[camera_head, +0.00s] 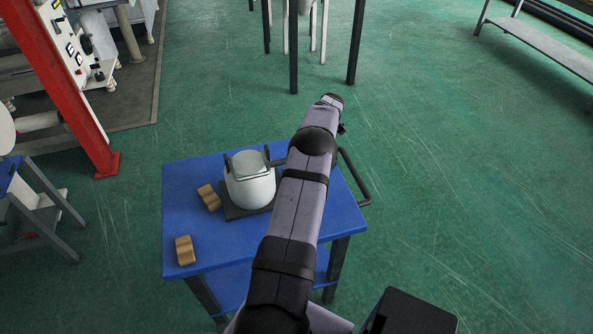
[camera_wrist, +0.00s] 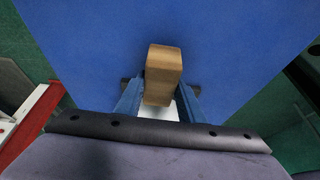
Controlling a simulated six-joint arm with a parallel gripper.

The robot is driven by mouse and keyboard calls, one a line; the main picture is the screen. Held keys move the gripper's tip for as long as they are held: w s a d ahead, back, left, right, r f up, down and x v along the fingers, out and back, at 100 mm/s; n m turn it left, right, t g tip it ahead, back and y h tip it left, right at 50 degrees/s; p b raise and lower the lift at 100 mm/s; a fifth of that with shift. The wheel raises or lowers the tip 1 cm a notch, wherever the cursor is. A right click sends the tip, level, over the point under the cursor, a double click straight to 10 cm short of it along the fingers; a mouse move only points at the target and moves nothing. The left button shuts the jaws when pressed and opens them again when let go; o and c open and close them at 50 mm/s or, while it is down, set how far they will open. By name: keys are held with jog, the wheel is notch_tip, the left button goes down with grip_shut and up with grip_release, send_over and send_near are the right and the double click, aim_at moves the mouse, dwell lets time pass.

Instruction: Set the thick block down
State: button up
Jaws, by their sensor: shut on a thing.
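My gripper (camera_wrist: 158,98) is shut on a wooden block (camera_wrist: 164,62), a tan piece held between its two blue fingers. In the wrist view the block is over a plain blue surface (camera_wrist: 235,40); I cannot tell whether it touches it. In the head view my arm hides the gripper and the held block. Two other wooden blocks lie on the blue cart top (camera_head: 225,245): one (camera_head: 209,197) beside the pot, one (camera_head: 185,250) near the front left corner. I cannot tell their thickness against the held one.
A red post (camera_head: 75,85) and a machine panel (camera_head: 85,45) stand to the left. The cart's front middle is clear. Green floor surrounds the cart.

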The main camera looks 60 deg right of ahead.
jog(key=shift+f+b, duration=0.55)
jog(key=shift+f, duration=0.1)
jog(key=o, duration=1.2)
jog(key=shift+r, duration=0.1)
jog(key=shift+b+v, duration=0.75)
jog(key=shift+v, duration=2.9)
